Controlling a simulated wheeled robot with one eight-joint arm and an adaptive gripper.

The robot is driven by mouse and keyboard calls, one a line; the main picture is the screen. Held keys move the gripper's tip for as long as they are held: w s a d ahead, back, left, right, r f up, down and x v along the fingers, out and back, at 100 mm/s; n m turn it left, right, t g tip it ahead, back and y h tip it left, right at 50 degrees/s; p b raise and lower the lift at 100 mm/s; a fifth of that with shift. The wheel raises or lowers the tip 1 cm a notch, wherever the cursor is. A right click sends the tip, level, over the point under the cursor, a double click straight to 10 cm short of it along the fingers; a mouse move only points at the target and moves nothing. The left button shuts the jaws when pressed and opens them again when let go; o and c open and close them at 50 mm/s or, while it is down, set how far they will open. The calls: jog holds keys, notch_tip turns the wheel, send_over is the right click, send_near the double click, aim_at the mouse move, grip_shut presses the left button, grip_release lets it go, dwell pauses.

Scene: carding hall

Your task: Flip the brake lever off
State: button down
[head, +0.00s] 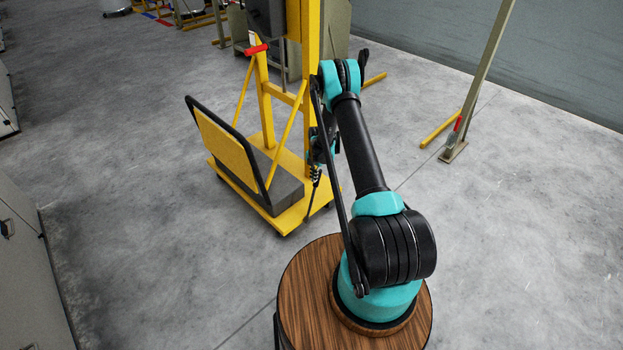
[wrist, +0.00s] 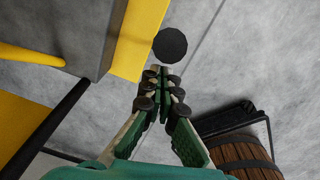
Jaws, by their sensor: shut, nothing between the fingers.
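A yellow wheeled cart (head: 292,218) stands ahead of my base. A thin dark bar (head: 310,204) rises at its near right edge, just below my gripper (head: 315,173); it looks like the brake lever, though it is small. In the wrist view, a round black disc (wrist: 170,45) lies just beyond the tips of my gripper (wrist: 159,72), beside the yellow platform (wrist: 139,40). It may be the lever's knob seen end-on. My gripper points down with its fingers together and nothing between them. I cannot tell whether the tips touch the disc.
A grey block (head: 285,193) lies on the cart, beside a yellow panel with a black push handle (head: 190,101). A red handle (head: 257,49) sits on the yellow frame. A post (head: 483,78) stands at right. Grey cabinets (head: 30,270) line the left. Floor right of the cart is clear.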

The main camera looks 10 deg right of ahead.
jog(key=shift+w+d, duration=0.15)
jog(key=shift+w+d+f, duration=0.25)
jog(key=shift+w+d, duration=0.4)
jog(key=shift+d, duration=0.25)
jog(key=shift+w+d+f, duration=0.25)
jog(key=shift+w+d, duration=0.4)
jog(key=shift+d, duration=0.2)
